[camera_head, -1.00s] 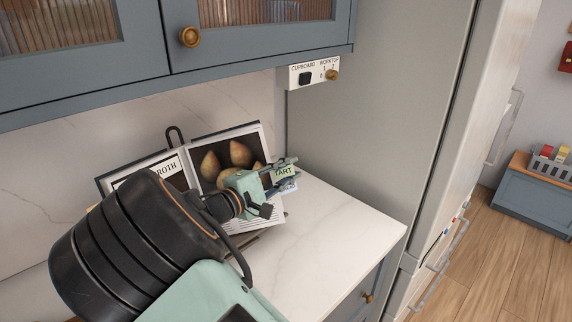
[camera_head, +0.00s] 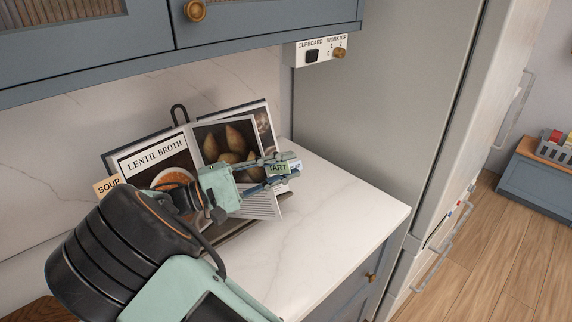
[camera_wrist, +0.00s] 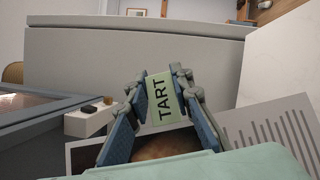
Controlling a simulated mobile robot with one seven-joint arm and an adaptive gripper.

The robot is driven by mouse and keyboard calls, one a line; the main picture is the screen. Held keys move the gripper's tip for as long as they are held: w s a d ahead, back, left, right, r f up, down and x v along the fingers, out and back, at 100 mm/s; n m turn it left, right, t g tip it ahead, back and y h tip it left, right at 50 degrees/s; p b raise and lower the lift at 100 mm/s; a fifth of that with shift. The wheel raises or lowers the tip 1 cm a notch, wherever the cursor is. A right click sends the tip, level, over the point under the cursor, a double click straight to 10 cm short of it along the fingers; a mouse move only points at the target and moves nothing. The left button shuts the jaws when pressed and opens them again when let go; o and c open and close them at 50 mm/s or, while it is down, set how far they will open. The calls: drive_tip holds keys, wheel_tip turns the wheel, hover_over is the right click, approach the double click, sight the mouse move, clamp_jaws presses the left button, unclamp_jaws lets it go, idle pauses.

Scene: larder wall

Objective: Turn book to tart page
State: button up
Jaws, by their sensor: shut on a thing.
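The cookbook (camera_head: 157,160) stands open on its stand on the worktop. Its left page reads LENTIL BROTH, and its right page shows a photo of pears (camera_head: 236,140). A SOUP tab (camera_head: 108,186) sticks out at the left edge. The green TART tab (camera_head: 277,168) is at the right, between the fingers of my gripper (camera_head: 280,166). In the wrist view the tab (camera_wrist: 163,98) shows upright lettering, and my gripper (camera_wrist: 160,105) is shut on it. The page with the pears stands partly lifted, with another picture showing behind it at the right. My gripper hides part of the right page.
A wall cupboard (camera_head: 265,25) hangs above. A switch panel (camera_head: 322,50) is beneath its right end. A tall grey panel (camera_head: 390,100) bounds the right side. The worktop (camera_head: 345,210) is clear right of the book.

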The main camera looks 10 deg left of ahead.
drive_tip(key=o, duration=0.9)
drive_tip(key=shift+r, duration=0.1)
wheel_tip(320, 180, up, 10)
drive_tip(key=shift+f, duration=0.1)
